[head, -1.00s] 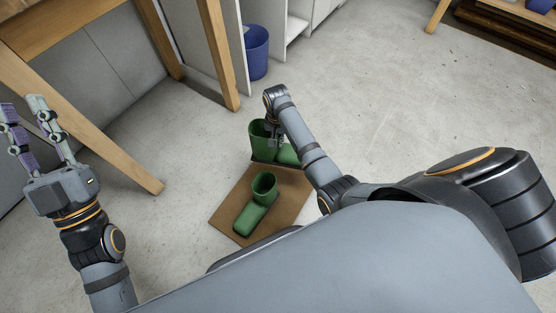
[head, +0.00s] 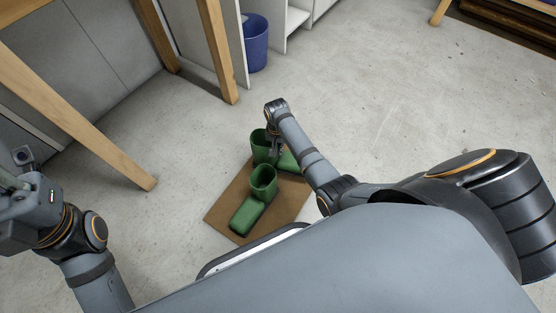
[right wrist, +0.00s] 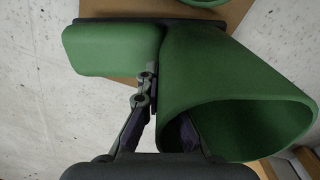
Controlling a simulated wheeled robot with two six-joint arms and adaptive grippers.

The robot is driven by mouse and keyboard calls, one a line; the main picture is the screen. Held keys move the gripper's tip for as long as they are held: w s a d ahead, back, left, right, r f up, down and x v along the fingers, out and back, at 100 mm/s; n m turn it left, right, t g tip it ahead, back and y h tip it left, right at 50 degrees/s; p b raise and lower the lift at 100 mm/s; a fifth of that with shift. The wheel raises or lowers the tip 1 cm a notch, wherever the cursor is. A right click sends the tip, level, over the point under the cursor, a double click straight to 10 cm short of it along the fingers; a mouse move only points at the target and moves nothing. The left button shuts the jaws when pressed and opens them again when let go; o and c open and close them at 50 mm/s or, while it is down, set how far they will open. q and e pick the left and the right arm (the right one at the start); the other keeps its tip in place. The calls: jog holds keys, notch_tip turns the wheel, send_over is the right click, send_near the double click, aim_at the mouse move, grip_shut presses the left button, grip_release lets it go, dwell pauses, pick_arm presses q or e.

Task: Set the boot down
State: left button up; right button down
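My right gripper (head: 274,154) is shut on the shaft wall of a green boot (head: 260,146) at the far edge of a brown mat (head: 222,205). In the right wrist view the gripper (right wrist: 165,112) has one finger outside the boot's shaft (right wrist: 215,85) and the other at its open mouth. The boot looks upright; I cannot tell whether its sole touches the mat. A second green boot (head: 247,214) stands on the mat, nearer to me. My left gripper (head: 28,205) is at the left edge, its fingers mostly cut off.
A wooden table leg (head: 110,152) slants down at the left, and another (head: 218,55) stands farther back. A blue bin (head: 256,45) stands beside white shelving (head: 290,25). The concrete floor (head: 400,90) to the right is clear.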

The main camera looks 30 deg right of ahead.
notch_tip(320, 180, down, 6)
jog(key=b, duration=0.3)
jog(key=shift+b, duration=0.3)
jog(key=shift+w+r, duration=0.1)
jog(key=c, duration=1.5)
grip_release()
notch_tip(320, 180, up, 12)
jog(key=p, duration=0.8)
jog(key=shift+a+r, duration=0.1)
